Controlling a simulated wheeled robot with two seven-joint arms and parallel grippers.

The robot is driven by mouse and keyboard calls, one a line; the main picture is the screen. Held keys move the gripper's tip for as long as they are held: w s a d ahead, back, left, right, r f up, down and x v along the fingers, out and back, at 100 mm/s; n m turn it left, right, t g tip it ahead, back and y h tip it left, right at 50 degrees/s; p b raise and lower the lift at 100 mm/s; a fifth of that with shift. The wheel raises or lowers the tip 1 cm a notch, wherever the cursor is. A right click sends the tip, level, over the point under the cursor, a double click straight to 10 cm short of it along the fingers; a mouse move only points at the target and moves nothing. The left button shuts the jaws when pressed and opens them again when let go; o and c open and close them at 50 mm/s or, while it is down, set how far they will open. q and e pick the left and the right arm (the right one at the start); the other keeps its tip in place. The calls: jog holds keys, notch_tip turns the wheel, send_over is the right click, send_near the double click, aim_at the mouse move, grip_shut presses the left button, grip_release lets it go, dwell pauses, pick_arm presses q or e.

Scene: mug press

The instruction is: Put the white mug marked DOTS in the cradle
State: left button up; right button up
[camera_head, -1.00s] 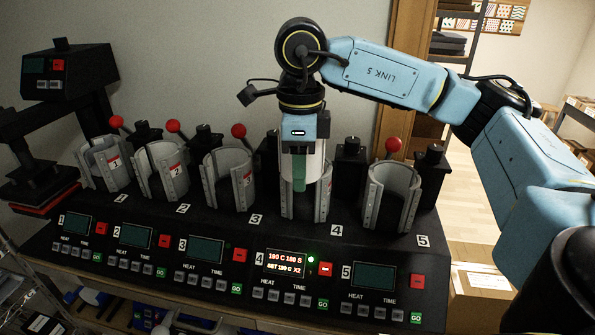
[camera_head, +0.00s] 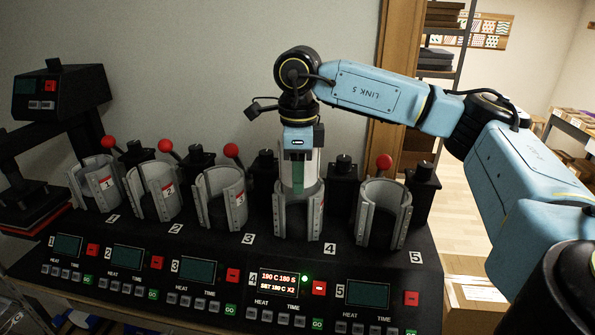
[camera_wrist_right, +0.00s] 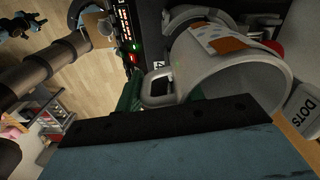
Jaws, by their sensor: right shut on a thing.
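A white mug (camera_head: 312,166) is upright in my right gripper (camera_head: 298,187), at the mouth of the cradle numbered 4 (camera_head: 283,215). Its lower end is hidden by the cradle wall, so how deep it sits cannot be told. In the right wrist view the mug (camera_wrist_right: 220,75) shows its open rim, its handle (camera_wrist_right: 158,87) between my green fingers, and an orange and pale patch (camera_wrist_right: 222,40) on its side. A white tag reading DOTS (camera_wrist_right: 302,112) is beside the rim. My left gripper is not in view.
Station 4's display (camera_head: 279,284) is lit beside a green light. Cradles 1 (camera_head: 97,186), 2 (camera_head: 153,192), 3 (camera_head: 221,199) and 5 (camera_head: 384,213) look empty. Red-knobbed levers (camera_head: 232,150) stand behind some cradles. A black press (camera_head: 65,95) is at the left.

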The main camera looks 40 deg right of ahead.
jog(key=shift+f+b, duration=3.15)
jog(key=shift+f, duration=1.3)
jog(key=o, duration=1.3)
notch_tip(320, 180, up, 8)
jog(key=shift+f+b, duration=0.25)
jog(key=shift+b, duration=0.2)
notch_tip(320, 180, up, 5)
jog(key=shift+f+p, duration=0.1)
jog(key=shift+p, duration=0.65)
jog(key=shift+r, duration=0.55)
